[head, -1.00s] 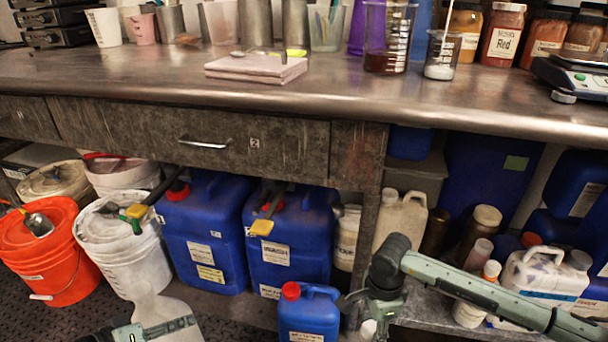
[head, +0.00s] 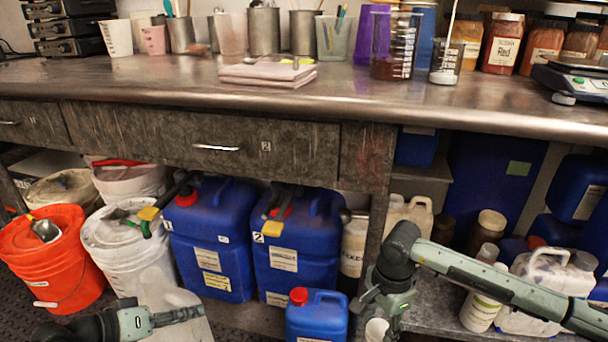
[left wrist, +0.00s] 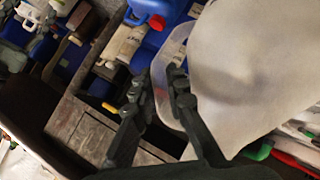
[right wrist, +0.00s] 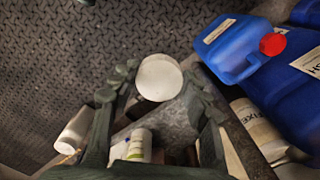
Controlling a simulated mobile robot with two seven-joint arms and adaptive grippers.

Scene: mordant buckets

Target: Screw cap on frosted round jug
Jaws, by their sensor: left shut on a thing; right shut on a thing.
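The frosted round jug (head: 193,331) is a pale, translucent vessel at the lower left of the head view, partly cut off by the frame. My left gripper (head: 185,316) is shut on it; in the left wrist view its fingers (left wrist: 155,88) close at a clear, thin-walled part beside the jug's large pale body (left wrist: 235,75). My right gripper (head: 378,312) is at the lower middle right, shut on a round white cap (right wrist: 158,77) held between its fingertips. The cap is well apart from the jug. The jug's mouth cannot be made out.
A small blue jug (head: 317,318) with a red cap stands between my grippers. Larger blue jugs (head: 210,240), a white bucket (head: 125,255) and an orange bucket (head: 58,265) stand under the metal bench (head: 150,80). Several bottles crowd the lower right shelf.

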